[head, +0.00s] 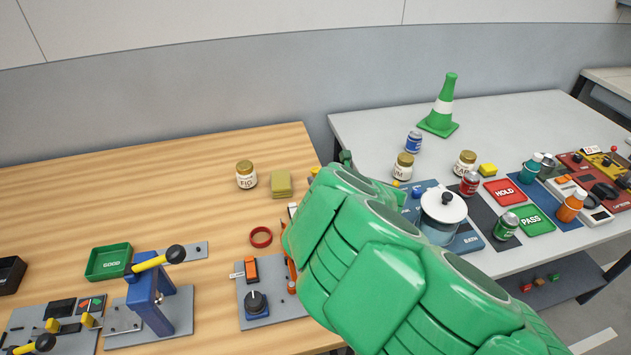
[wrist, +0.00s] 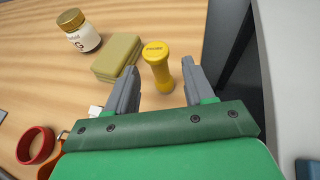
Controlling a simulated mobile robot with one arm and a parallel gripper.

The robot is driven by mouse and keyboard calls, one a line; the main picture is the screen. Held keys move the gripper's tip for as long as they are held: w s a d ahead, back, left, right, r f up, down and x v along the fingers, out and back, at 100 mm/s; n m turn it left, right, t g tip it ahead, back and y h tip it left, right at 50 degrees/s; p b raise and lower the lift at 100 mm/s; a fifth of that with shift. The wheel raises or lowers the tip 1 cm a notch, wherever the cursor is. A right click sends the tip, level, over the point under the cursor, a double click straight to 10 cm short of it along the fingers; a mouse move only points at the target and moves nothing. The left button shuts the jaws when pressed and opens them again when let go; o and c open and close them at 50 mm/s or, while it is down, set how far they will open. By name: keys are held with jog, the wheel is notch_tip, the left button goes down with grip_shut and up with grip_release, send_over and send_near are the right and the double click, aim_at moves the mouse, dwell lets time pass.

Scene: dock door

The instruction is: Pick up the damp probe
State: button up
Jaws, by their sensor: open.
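The damp probe (wrist: 157,66) is a yellow cylinder with a wider round cap with dark lettering, standing upright on the wooden bench in the wrist view. In the head view only a small yellow part of it (head: 313,171) seems to show beside my green arm. My gripper (wrist: 160,72) is open and empty in the wrist view, with one grey finger on the left and one on the right. The probe appears between and just beyond the fingertips, with visible gaps on both sides. My arm hides my gripper in the head view.
A yellow-green block (wrist: 117,57) lies close left of the probe, with a labelled jar (wrist: 79,31) beyond. A red ring (wrist: 35,146) and an orange-handled item (wrist: 62,150) are at lower left. The wooden bench (head: 200,160) ends just right of the probe, at a gap before the grey table (head: 365,125).

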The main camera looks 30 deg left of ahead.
jog(key=shift+x, duration=3.1)
jog(key=shift+s+f, duration=0.1)
jog(key=shift+f, duration=0.05)
grip_shut()
